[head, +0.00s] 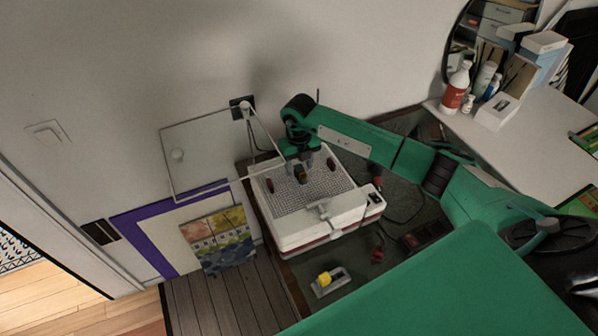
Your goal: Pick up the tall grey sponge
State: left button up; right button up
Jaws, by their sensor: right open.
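My right gripper (301,168) reaches in from the right and points down over the perforated top of a white box-shaped device (337,228). Its jaws are open. My left gripper is not in view.
A clear raised panel (215,150) is left of my wrist. A grey holder with a yellow piece (330,281) lies in front. Bottles (456,88) stand far right.

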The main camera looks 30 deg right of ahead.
jog(key=c, duration=1.1)
jog(key=shift+o, duration=0.2)
